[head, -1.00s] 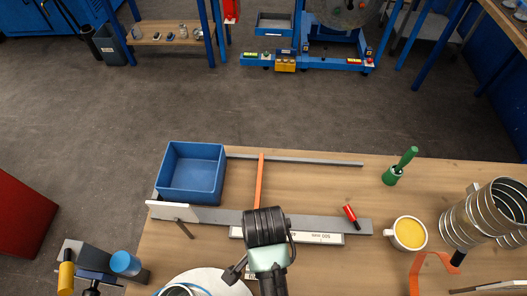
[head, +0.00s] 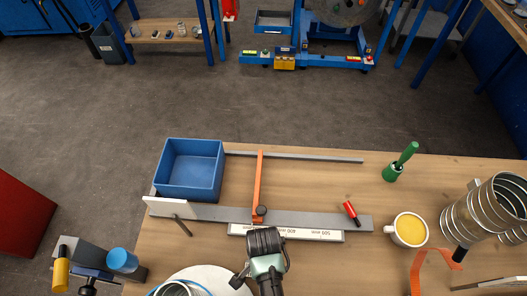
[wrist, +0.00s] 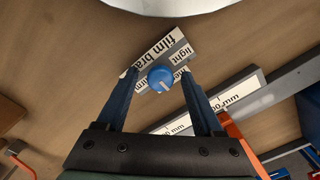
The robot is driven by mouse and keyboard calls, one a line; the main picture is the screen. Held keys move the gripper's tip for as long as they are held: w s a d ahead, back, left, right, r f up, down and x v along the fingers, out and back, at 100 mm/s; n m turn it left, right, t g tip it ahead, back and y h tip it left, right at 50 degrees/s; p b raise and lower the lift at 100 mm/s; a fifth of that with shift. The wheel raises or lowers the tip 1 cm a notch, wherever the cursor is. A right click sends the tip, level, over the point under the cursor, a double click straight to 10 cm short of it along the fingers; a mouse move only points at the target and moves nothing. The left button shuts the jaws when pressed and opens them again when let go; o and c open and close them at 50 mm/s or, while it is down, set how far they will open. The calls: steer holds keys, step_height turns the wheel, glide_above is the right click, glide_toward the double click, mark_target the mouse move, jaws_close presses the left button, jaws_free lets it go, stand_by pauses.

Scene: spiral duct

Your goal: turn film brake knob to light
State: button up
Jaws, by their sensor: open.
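The film brake knob (wrist: 160,78) is a round blue knob with a white mark, in the wrist view. It sits on a white label plate (wrist: 165,47) reading "film bra…" with "light" at the right of the knob. Another word at its left is partly covered. The white mark lies on the knob's lower right part, and its exact setting is hard to read. My gripper (wrist: 159,72) is open, with one finger on each side of the knob. Contact cannot be told. In the head view my arm shows at bottom centre; I cannot make out the knob there.
A grey rail with a "400 mm / 500 mm" scale (head: 313,234) and an orange bar (head: 258,185) lie beyond my arm.

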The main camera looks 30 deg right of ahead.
jaws_close()
steer(key=shift+r+n+p, duration=0.1)
steer(key=shift+n+p, duration=0.2)
steer(key=shift+n, duration=0.1)
steer(key=n+p, duration=0.2)
steer(key=n, duration=0.1)
steer(key=shift+r+n, duration=0.1)
steer(key=shift+n, duration=0.3)
steer(key=n+p, duration=0.2)
steer(key=n, duration=0.2)
steer(key=shift+w, duration=0.1)
steer(key=n+p, duration=0.1)
steer(key=n, duration=0.4)
steer(key=shift+a+n+p, duration=0.1)
steer(key=shift+n+p, duration=0.5)
steer(key=shift+n, duration=1.6)
